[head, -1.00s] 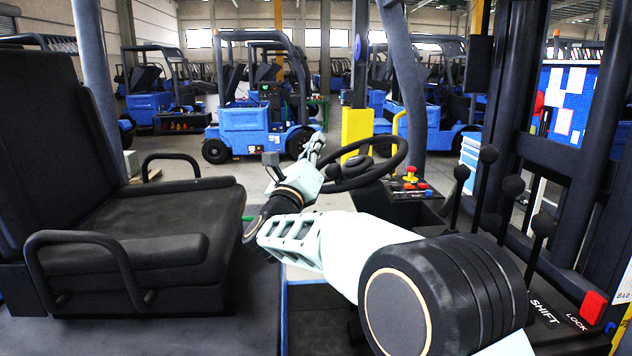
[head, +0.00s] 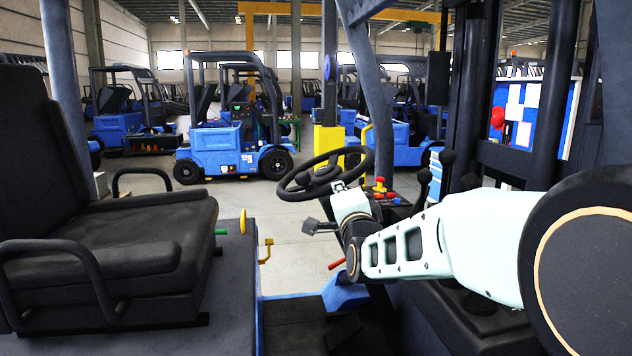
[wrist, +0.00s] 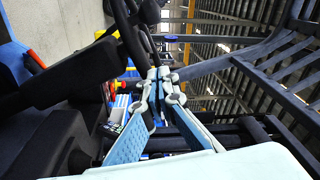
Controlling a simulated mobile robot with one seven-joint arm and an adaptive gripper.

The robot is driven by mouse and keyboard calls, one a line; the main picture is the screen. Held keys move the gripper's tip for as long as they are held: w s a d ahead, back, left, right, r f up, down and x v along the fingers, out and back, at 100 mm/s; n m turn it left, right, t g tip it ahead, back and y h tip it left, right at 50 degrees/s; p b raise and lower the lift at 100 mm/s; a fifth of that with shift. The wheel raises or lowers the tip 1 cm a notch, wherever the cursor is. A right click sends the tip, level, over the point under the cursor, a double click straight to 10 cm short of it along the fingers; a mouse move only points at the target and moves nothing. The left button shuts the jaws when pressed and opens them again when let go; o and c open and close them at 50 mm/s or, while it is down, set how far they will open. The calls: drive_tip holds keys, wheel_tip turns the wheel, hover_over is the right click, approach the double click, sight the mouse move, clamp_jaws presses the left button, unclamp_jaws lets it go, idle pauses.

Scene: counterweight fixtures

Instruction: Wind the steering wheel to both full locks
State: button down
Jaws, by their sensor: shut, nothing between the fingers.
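The black steering wheel (head: 326,172) stands tilted on its column in the middle of the head view, its rim and centre hub showing. My gripper (head: 338,186) is at the near side of the wheel, close to its rim and hub; most of it is hidden behind my pale wrist. In the wrist view my gripper (wrist: 159,76) has its fingertips together with nothing between them. A dark curved rim, seemingly the steering wheel (wrist: 132,35), passes just beyond the fingertips there. I cannot tell whether the fingers touch it.
The black seat (head: 100,235) with armrests is at the left. A console with red and yellow knobs (head: 380,187) lies right of the wheel, with black-knobbed levers (head: 447,158) nearby. A dark roof pillar (head: 368,80) rises behind. Other blue forklifts (head: 222,148) stand beyond open floor.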

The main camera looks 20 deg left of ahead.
sight(302, 185)
drive_tip(key=w+a+p, duration=0.4)
drive_tip(key=w+a, duration=0.3)
drive_tip(key=w, duration=0.1)
drive_tip(key=shift+f, duration=0.2)
drive_tip(key=shift+a, duration=0.15)
drive_tip(key=a+b, duration=0.1)
drive_tip(key=a+f+b, duration=0.1)
drive_tip(key=a+b, duration=0.1)
drive_tip(key=b, duration=0.1)
drive_tip(key=shift+s+f, duration=0.25)
drive_tip(key=shift+f, duration=0.15)
drive_tip(key=shift+a, duration=0.5)
drive_tip(key=shift+b, duration=0.3)
